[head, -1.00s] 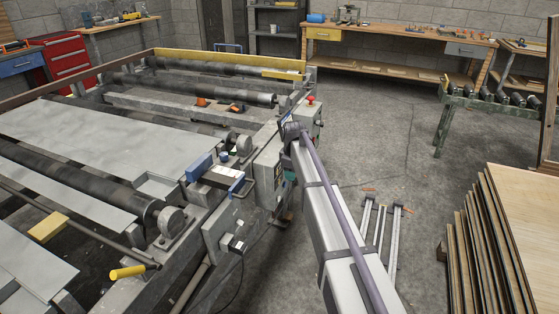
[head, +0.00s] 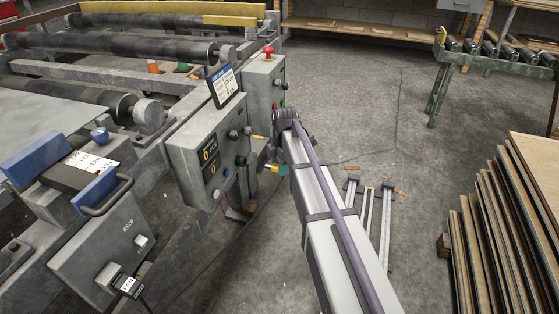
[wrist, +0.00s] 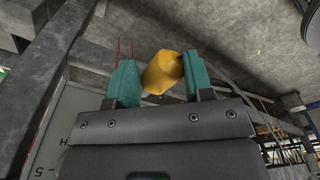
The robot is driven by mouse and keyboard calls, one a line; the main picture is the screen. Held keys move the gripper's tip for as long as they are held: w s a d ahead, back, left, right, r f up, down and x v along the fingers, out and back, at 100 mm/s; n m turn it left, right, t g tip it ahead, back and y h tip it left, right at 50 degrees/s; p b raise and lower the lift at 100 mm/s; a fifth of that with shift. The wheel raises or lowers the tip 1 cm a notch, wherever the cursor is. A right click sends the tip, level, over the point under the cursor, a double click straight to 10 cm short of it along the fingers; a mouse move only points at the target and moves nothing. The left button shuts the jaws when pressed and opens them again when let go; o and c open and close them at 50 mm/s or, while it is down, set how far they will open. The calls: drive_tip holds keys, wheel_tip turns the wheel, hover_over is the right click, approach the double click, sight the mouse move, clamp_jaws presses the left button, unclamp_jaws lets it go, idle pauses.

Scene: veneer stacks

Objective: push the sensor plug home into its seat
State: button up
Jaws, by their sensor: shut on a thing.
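My gripper (head: 276,169) is beside the right face of a grey control box (head: 187,150), seen in the head view. In the wrist view its two teal fingers (wrist: 160,80) are shut on a yellow piece, which I take to be the sensor plug (wrist: 162,73). The plug looks tilted between the fingers. In the head view only a small yellow bit of it (head: 268,167) shows at the fingers. Black round fittings (head: 234,135) sit on the box's right face, apart from the fingers. I cannot tell which is the seat.
A taller grey box with a red button (head: 268,50) stands just behind. A tilted display (head: 224,86) tops the control box. Rollers (head: 150,48) fill the left.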

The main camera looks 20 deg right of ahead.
drive_tip(key=shift+s+a+r, duration=0.15)
drive_tip(key=shift+s+a, duration=0.05)
drive_tip(key=shift+s, duration=0.15)
drive_tip(key=shift+w+a, duration=0.9)
drive_tip(key=shift+a, duration=0.3)
drive_tip(key=shift+w+a, duration=0.85)
drive_tip(key=shift+a, duration=0.35)
drive_tip(key=shift+w+a, duration=0.85)
drive_tip(key=shift+a, duration=0.3)
drive_tip(key=o, duration=1.3)
drive_tip(key=shift+w+a, duration=0.1)
drive_tip(key=shift+c, duration=0.2)
drive_tip(key=shift+r, duration=0.1)
